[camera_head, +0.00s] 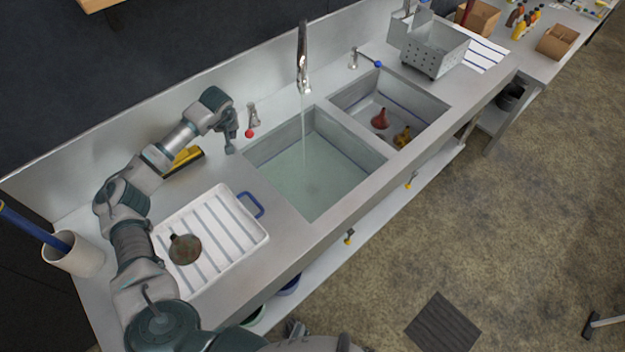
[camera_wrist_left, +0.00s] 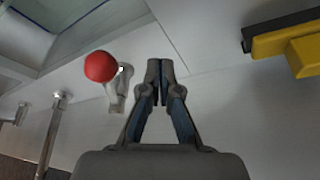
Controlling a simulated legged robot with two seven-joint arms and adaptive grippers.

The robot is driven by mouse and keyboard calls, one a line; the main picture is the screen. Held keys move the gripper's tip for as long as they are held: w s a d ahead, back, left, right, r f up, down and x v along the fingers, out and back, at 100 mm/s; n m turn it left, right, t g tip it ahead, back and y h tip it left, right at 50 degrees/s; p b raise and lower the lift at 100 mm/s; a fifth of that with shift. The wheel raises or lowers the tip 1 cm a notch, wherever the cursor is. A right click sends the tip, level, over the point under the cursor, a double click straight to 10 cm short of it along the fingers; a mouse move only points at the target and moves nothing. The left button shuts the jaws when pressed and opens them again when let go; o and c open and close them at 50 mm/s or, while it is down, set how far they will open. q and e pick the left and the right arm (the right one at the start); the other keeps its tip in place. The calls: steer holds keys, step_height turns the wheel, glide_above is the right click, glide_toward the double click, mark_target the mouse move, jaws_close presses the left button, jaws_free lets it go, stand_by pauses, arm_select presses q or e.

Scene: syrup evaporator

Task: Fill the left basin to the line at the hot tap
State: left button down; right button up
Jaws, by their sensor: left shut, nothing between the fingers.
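The left basin (camera_head: 262,154) holds pale greenish water (camera_head: 310,180). A thin stream falls into it from the tall spout (camera_head: 303,62). A dark line shows on the basin's inner wall near the back corner; the exact gap to the water is hard to tell. The hot tap's red knob (camera_head: 249,134) is on a small metal lever behind the basin's left corner. In the left wrist view the red knob (camera_wrist_left: 100,66) is left of my gripper. My left gripper (camera_head: 230,149) is shut and empty, beside the knob and apart from it; its fingertips (camera_wrist_left: 160,68) meet.
The right basin (camera_head: 432,107) holds a red and a yellow-brown item. A blue-knobbed tap (camera_head: 378,64) stands behind it. A white ribbed drainer (camera_head: 262,238) with a dark round item lies left. A yellow-black brush (camera_head: 186,158) lies behind my arm. A perforated metal box (camera_head: 440,60) stands right.

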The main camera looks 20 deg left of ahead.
mark_target(246, 134)
stand_by(0.4)
arm_select(q)
steer(key=shift+w+d+p, duration=0.25)
steer(key=shift+d+p, duration=0.1)
steer(key=shift+d, duration=0.85)
steer(key=shift+d, duration=0.1)
steer(key=shift+w+d+p, duration=0.2)
steer(key=shift+d, duration=0.35)
steer(key=shift+w+d+p, duration=0.15)
steer(key=shift+w+d, duration=0.05)
steer(key=shift+d, duration=0.3)
